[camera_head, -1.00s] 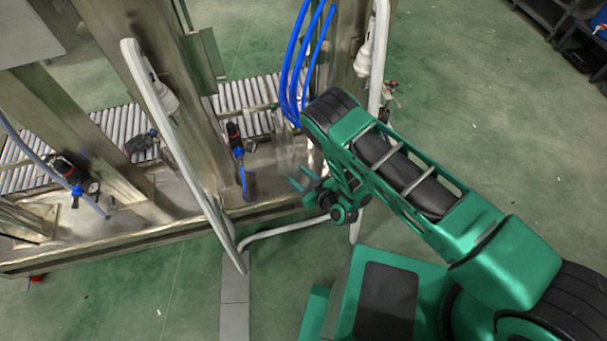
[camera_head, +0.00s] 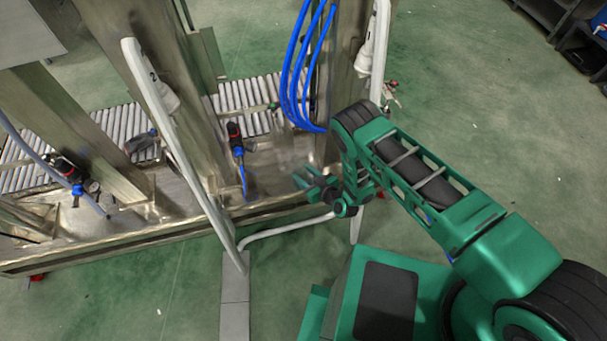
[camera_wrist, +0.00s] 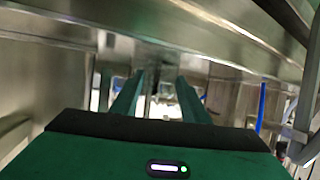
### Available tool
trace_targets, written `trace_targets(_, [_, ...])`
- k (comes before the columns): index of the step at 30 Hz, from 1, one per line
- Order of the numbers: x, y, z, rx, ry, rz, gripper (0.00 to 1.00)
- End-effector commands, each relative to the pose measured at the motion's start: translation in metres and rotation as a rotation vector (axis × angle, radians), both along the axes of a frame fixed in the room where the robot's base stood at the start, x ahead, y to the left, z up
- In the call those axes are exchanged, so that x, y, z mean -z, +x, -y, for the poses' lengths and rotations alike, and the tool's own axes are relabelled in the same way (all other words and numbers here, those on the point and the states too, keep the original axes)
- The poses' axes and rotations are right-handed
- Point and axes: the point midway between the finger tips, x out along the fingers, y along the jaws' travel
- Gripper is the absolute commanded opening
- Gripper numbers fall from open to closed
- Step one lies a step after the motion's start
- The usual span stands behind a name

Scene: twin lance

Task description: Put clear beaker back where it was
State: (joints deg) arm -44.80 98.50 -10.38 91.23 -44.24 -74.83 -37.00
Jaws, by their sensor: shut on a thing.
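My gripper (camera_head: 307,177) is over the front edge of the metal bench (camera_head: 165,228), near the right post, in the head view. In the wrist view its two green fingers (camera_wrist: 160,95) point forward, with a gap between them. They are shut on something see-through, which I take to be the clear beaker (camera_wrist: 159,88). Its outline is faint against the metal behind it, so its tilt and contents cannot be told. In the head view the beaker cannot be made out clearly at the fingers.
Blue hoses (camera_head: 297,80) hang by the metal post. A black-and-blue fitting (camera_head: 236,142) sits on the bench. Rollers (camera_head: 245,93) lie behind. Green floor is open at right.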

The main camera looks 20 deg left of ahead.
Motion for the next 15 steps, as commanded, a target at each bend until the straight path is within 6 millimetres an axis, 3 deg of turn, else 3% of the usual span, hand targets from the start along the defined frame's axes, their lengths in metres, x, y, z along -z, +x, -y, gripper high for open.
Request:
trace_targets(3, [0.0018,-0.0001,0.0000,0.000,0.000,0.000,0.16])
trace_targets(4, [0.0018,-0.0001,0.0000,0.000,0.000,0.000,0.46])
trace_targets(6, [0.0016,-0.0001,0.0000,0.000,0.000,0.000,0.60])
trace_targets(15, [0.0005,-0.0001,-0.0002,0.000,0.000,0.000,0.60])
